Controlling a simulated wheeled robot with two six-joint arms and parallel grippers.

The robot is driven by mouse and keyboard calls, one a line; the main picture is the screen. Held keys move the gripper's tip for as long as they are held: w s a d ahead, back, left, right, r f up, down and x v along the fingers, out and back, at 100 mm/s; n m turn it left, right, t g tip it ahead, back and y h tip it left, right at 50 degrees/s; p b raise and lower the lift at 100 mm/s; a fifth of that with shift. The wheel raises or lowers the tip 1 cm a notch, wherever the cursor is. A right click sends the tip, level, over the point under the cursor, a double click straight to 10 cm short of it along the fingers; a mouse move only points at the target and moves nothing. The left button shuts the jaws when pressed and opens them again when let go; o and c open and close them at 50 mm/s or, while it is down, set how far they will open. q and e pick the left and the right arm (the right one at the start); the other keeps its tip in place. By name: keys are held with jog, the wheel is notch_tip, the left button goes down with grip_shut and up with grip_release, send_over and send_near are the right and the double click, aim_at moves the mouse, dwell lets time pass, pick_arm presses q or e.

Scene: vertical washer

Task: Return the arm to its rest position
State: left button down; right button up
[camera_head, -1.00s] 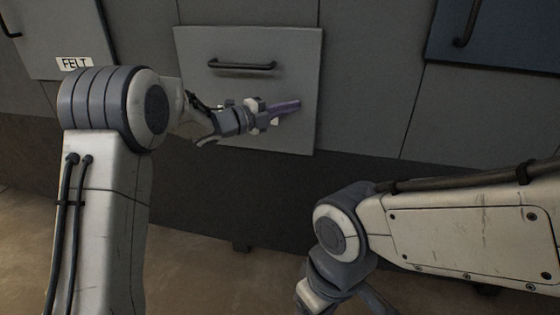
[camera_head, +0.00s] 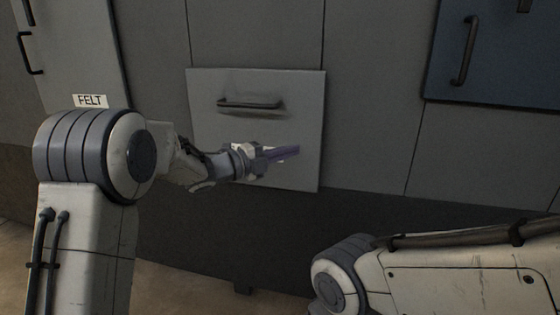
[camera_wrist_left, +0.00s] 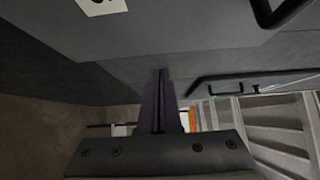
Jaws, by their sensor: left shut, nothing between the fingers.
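My left gripper (camera_head: 292,152) is shut and empty, its purple-grey fingers pointing right in front of the grey drawer front (camera_head: 305,110). In the left wrist view its two fingers (camera_wrist_left: 160,90) lie together with nothing between them. In the head view the dark bar handle (camera_head: 250,104) of the drawer is just above the gripper, apart from it. My left arm comes in from the left with its elbow bent. My right arm shows only in part at the lower right; its gripper is out of the picture.
A grey panel with a FELT label (camera_head: 90,101) stands at the left. A blue-grey door with a handle (camera_head: 465,50) is at the upper right. Brown floor (camera_head: 180,285) shows below the cabinets. In the left wrist view a pale slatted structure (camera_wrist_left: 275,125) is at the right.

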pick_arm(q)
jog(key=p+v, duration=0.1)
jog(key=v, duration=0.8)
jog(key=s+d+f+n+y, duration=0.4)
jog(key=s+f+n+y, duration=0.3)
jog(key=n+y, duration=0.6)
jog(key=s+a+f+n+g, duration=0.1)
jog(key=s+f+n+g, duration=0.2)
jog(key=s, duration=0.7)
jog(key=s+f+n+g+y, duration=0.1)
jog(key=s+f+n+g, duration=0.2)
jog(key=s, duration=0.7)
jog(key=s+a+f+n+g, duration=0.1)
jog(key=s+f+n+g, duration=0.2)
jog(key=s, duration=0.7)
notch_tip(320, 180, up, 34)
jog(key=p, duration=3.3)
jog(key=shift+w+f+g, duration=0.2)
jog(key=shift+w+g, duration=0.05)
jog(key=shift+g, duration=0.05)
